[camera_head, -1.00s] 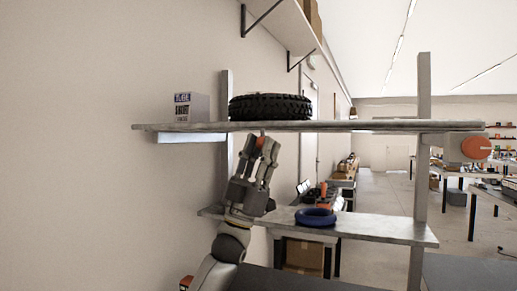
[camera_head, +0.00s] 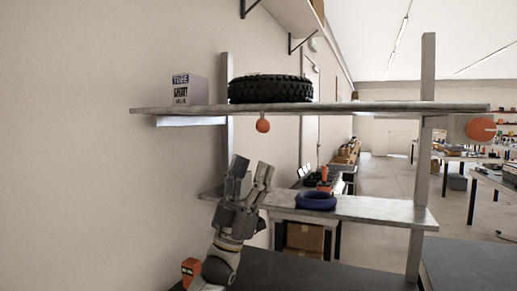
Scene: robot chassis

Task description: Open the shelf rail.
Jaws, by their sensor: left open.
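The upper shelf (camera_head: 345,108) is a long grey board between two upright posts. Below its front edge a small orange ball-shaped knob (camera_head: 263,125) hangs on a short stalk. An orange disc (camera_head: 481,129) on a grey housing sits under the shelf's right end. Which part is the rail, I cannot tell. My left gripper (camera_head: 253,168) points upward below the knob, in front of the lower shelf's left part. Its fingers are apart and empty, and do not touch the knob in the picture. My right gripper is out of view.
A black tyre (camera_head: 270,88) and a small labelled box (camera_head: 187,90) rest on the upper shelf. A blue ring (camera_head: 316,201) lies on the lower shelf (camera_head: 370,208). A wall (camera_head: 80,190) stands at left. The space between the shelves is mostly clear.

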